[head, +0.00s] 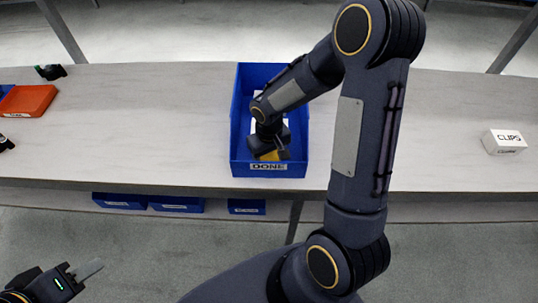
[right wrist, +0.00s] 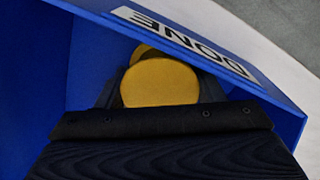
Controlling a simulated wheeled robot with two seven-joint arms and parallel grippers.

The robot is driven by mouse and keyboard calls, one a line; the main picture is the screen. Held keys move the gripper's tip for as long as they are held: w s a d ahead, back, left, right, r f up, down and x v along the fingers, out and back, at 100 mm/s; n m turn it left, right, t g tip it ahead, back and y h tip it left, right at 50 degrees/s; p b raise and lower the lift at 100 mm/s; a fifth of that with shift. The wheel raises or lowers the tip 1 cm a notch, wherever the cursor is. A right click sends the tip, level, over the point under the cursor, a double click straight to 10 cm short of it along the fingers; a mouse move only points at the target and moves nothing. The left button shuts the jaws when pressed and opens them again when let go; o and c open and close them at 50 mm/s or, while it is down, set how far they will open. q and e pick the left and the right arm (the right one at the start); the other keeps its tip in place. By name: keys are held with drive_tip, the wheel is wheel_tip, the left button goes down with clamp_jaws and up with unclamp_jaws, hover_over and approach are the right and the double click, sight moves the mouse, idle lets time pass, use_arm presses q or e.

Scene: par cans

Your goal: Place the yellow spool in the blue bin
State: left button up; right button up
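The blue bin (head: 236,150), labelled DONE, stands on the table in the middle of the head view. Its blue wall and label also show in the right wrist view (right wrist: 100,55). My right gripper (head: 277,152) is down inside the bin. The yellow spool (right wrist: 160,82) sits between its fingers, which lie close against both sides. A bit of the spool (head: 268,156) shows near the bin's front wall; whether it touches the floor is hidden.
An orange-red tray (head: 28,101) is at the table's left, with a dark and green item (head: 50,72) behind it. A white CLIPS box (head: 504,142) is at the right. Several blue bins (head: 176,204) sit below the table's front edge.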

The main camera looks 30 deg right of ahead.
drive_tip(key=o, duration=0.5)
drive_tip(key=shift+c, duration=0.2)
drive_tip(key=shift+r+p, duration=0.25)
drive_tip(key=shift+p, duration=0.05)
wheel_tip(320, 180, up, 12)
drive_tip(key=p, duration=0.1)
drive_tip(key=s+a+r+t+y, duration=0.2)
drive_tip(key=s+r, duration=0.2)
drive_tip(key=s, duration=0.4)
drive_tip(key=s+a+r+m+t+y, duration=0.1)
drive_tip(key=s+a+r+t, duration=0.1)
drive_tip(key=s+r, duration=0.3)
drive_tip(key=s+t, duration=0.1)
drive_tip(key=s, duration=0.3)
drive_tip(key=shift+t+y, duration=0.3)
drive_tip(key=shift+y, duration=0.1)
